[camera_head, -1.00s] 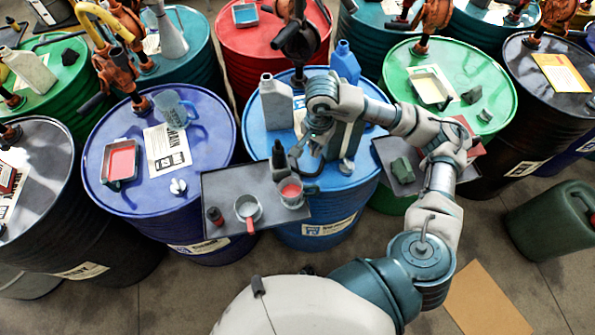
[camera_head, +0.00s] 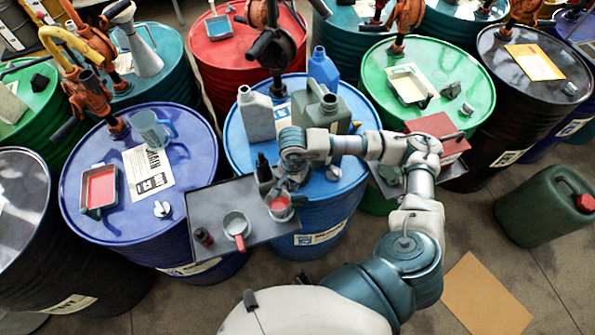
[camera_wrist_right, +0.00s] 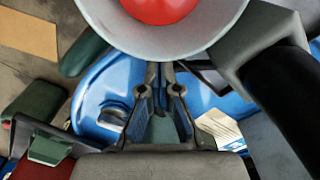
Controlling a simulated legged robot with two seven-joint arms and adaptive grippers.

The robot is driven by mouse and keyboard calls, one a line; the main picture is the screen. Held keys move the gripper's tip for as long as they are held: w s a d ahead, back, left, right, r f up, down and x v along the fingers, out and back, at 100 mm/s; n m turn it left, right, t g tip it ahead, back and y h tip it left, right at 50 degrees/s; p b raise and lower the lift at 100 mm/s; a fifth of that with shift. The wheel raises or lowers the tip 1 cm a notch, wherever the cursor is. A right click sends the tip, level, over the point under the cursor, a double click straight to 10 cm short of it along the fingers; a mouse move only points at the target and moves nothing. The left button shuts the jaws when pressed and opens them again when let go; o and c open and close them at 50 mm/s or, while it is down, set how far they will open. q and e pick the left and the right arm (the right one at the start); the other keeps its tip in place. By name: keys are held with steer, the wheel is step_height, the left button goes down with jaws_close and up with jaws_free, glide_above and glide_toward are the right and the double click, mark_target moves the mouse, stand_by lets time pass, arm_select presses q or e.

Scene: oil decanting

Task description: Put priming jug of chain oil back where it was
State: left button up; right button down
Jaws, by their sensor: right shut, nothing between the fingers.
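A small grey jug with red oil in it (camera_head: 280,208) stands upright at the right end of the grey tray; its round mouth and the red oil fill the top of the wrist view (camera_wrist_right: 165,35). My right gripper (camera_head: 290,180) is just behind the jug in the head view, over the tray's edge and the blue drum. In the wrist view its fingertips (camera_wrist_right: 160,70) are together and empty, close to the jug's rim. Whether they touch it I cannot tell. A clear blue jug (camera_head: 152,131) stands on the violet drum. My left gripper is not in view.
The tray (camera_head: 207,203) also bears a red-handled pan (camera_head: 237,227) and a small dark bottle (camera_head: 204,237). A black bottle (camera_head: 263,170) stands beside my gripper. Grey (camera_head: 256,116), blue (camera_head: 322,72) and green-grey (camera_head: 325,112) containers stand on the blue drum (camera_head: 237,150).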

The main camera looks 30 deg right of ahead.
mark_target(286, 191)
steer(key=shift+s+a+r, duration=0.1)
steer(key=shift+s+a, duration=0.15)
steer(key=shift+a, duration=0.35)
steer(key=shift+s+a+r, duration=0.1)
steer(key=shift+s+a, duration=0.1)
steer(key=shift+a, duration=0.85)
